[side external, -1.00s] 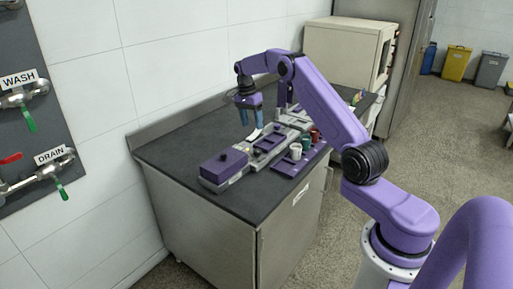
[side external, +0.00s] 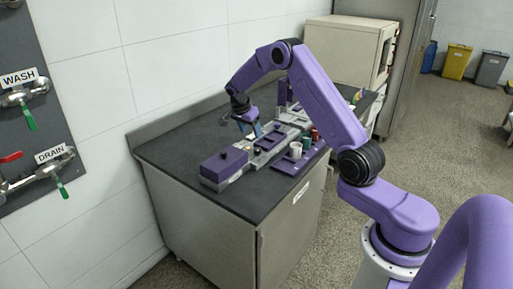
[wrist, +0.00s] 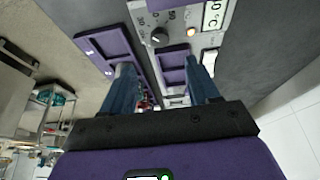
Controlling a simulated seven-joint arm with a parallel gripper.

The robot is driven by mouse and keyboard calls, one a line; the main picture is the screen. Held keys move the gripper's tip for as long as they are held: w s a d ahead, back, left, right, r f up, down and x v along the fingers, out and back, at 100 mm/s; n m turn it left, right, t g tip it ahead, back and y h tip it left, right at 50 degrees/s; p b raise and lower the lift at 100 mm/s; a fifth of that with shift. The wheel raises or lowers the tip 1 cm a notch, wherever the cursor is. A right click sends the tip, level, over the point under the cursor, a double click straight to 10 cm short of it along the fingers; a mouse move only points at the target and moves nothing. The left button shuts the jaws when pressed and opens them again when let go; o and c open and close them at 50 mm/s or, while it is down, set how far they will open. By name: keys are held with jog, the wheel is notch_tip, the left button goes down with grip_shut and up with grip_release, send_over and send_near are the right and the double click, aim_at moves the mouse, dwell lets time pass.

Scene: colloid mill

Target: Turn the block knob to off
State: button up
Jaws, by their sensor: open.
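The block knob (wrist: 160,38) is a dark round dial on a grey panel in the wrist view, at the upper middle. Small printed marks surround it; its pointer direction is too small to tell. My gripper (wrist: 160,66) is open and empty, its two blue fingers spread below the knob in that picture and apart from it. In the side external view my gripper (side external: 251,129) hangs tilted over the grey-and-purple device (side external: 225,167) on the counter. The knob cannot be made out clearly there.
A lit indicator (wrist: 192,32), a white switch (wrist: 210,57) and a temperature label (wrist: 213,15) lie near the knob. A purple tray (side external: 283,168) with small cups stands in front of the device. The dark counter (side external: 165,155) is clear at the left. A beige cabinet (side external: 343,50) stands behind.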

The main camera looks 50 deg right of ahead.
aim_at(258, 149)
jog(key=x, duration=1)
jog(key=shift+d+f, duration=0.1)
jog(key=shift+f, duration=0.2)
jog(key=c, duration=1)
